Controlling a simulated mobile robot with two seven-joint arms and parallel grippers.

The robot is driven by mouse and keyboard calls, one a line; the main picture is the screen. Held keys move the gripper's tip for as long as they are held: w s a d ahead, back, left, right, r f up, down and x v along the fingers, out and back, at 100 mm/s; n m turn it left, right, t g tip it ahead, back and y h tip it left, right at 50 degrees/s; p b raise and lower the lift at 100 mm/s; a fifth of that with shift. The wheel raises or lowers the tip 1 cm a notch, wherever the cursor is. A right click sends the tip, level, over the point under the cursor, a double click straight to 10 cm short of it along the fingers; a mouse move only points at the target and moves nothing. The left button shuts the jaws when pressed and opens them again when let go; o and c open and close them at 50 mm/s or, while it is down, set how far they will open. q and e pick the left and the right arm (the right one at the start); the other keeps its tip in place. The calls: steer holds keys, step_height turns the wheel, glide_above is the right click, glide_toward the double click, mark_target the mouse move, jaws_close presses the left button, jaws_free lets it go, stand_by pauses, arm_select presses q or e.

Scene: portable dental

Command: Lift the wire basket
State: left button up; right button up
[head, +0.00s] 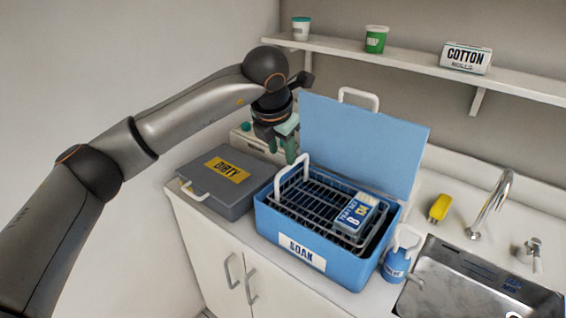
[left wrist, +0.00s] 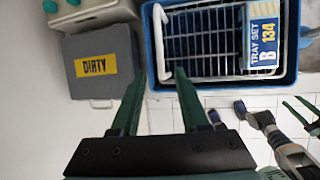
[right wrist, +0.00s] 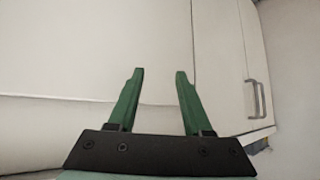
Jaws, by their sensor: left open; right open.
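A white handle (head: 291,176) rises at the basket's left end. A tray set box (head: 355,213) lies in the basket on the right. My left gripper (head: 291,157) is open and empty, just above and behind the white handle. In the left wrist view its fingertips (left wrist: 160,76) point toward the handle (left wrist: 160,45) at the basket's end. My right gripper (right wrist: 157,72) is open and empty, facing white cabinet fronts.
A grey DIRTY case (head: 228,180) stands left of the tub. A shelf (head: 400,64) runs along the wall above.

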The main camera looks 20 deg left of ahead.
arm_select(q)
steer(key=v, duration=0.7)
steer(key=shift+b, duration=0.4)
steer(key=shift+r, duration=0.15)
